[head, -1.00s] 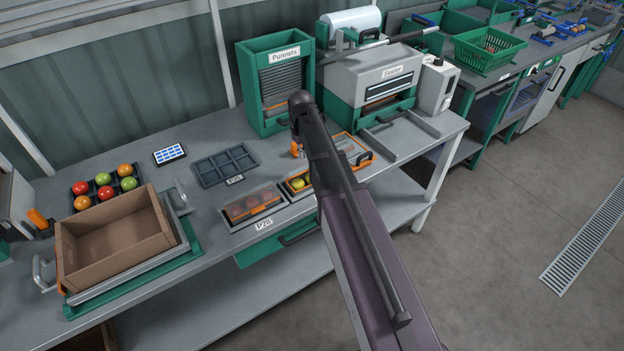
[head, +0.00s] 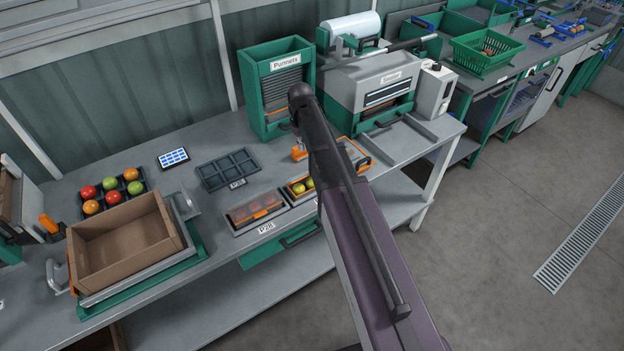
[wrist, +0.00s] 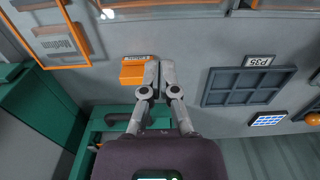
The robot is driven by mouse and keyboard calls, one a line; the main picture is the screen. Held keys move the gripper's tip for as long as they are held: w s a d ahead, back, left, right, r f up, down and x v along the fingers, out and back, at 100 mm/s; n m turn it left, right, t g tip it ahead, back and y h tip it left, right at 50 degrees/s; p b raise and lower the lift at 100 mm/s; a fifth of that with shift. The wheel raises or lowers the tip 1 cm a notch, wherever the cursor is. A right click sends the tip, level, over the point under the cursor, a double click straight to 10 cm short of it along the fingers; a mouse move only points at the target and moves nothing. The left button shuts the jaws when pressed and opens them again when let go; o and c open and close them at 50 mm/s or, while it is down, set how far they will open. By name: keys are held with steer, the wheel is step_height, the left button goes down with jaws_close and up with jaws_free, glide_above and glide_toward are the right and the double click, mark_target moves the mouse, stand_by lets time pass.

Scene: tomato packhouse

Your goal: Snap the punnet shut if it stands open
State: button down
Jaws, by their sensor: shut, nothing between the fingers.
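A clear punnet with an orange band (head: 258,212) holds red tomatoes in a grey holder at the bench's front, by the P28 label. It looks covered, but I cannot tell whether its lid is snapped. A second punnet with yellow-green tomatoes (head: 300,187) sits to its right, partly hidden behind my arm; its lid state is unclear. My gripper (wrist: 159,68) is shut and empty in the wrist view, fingertips together beside a small orange block (wrist: 133,73). In the head view, my arm mostly hides the gripper.
An orange-edged frame marked Medium (wrist: 62,45) lies near the gripper. The dark P35 tray (head: 227,169) is behind the punnets. The green Punnets dispenser (head: 277,95) and the sealer (head: 372,85) stand at the back. A cardboard box (head: 130,250) is at left.

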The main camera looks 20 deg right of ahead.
steer(key=shift+r+p, duration=1.1)
steer(key=shift+r, duration=0.3)
steer(key=shift+s, duration=0.1)
steer(key=s+a+m, duration=0.1)
steer(key=s+m, duration=0.2)
steer(key=s, duration=1.9)
steer(key=shift+a+m, duration=0.3)
steer(key=shift+a, duration=0.1)
steer(key=shift+w, duration=0.15)
steer(key=w+d+r+n+p, duration=0.1)
steer(key=w+d+n, duration=0.2)
steer(key=w+n, duration=0.6)
steer(key=w, duration=0.9)
steer(key=shift+r+n, duration=0.15)
steer(key=shift+n, duration=0.15)
